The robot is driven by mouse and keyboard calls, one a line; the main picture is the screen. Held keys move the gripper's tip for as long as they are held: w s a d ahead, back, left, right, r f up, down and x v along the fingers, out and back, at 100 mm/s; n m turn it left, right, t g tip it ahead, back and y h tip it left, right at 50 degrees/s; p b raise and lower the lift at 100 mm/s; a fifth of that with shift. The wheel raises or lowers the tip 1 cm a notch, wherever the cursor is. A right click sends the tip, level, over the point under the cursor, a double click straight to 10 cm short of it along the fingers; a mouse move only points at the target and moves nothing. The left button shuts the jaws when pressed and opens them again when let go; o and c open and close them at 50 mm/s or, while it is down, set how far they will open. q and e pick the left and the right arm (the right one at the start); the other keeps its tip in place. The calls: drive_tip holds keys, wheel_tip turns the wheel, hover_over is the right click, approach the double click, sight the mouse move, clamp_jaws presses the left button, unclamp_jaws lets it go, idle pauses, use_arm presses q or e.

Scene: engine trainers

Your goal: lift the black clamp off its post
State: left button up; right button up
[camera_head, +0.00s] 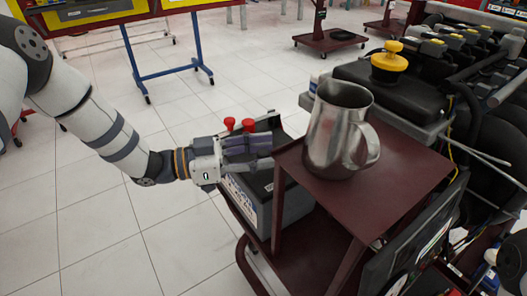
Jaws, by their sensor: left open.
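My left gripper (268,154) reaches in from the left over a grey and black battery (291,208) on the lower part of a dark red cart. Its jaws point to the right and are open, beside the upper shelf. Two red knobs (249,125) stand just behind the gripper, near the battery's far end. I cannot make out the black clamp or its post; the gripper and the shelf hide part of the battery top. My right gripper is not in view.
A steel pitcher (338,130) stands on the dark red upper shelf (405,185), close to the right of my left gripper. An engine with a yellow cap (389,62) is behind it. The tiled floor at the left is clear.

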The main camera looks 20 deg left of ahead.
use_arm(q)
drive_tip(key=shift+w+d, duration=0.1)
drive_tip(key=shift+d, duration=0.05)
clamp_jaws()
drive_tip(key=shift+r, duration=0.15)
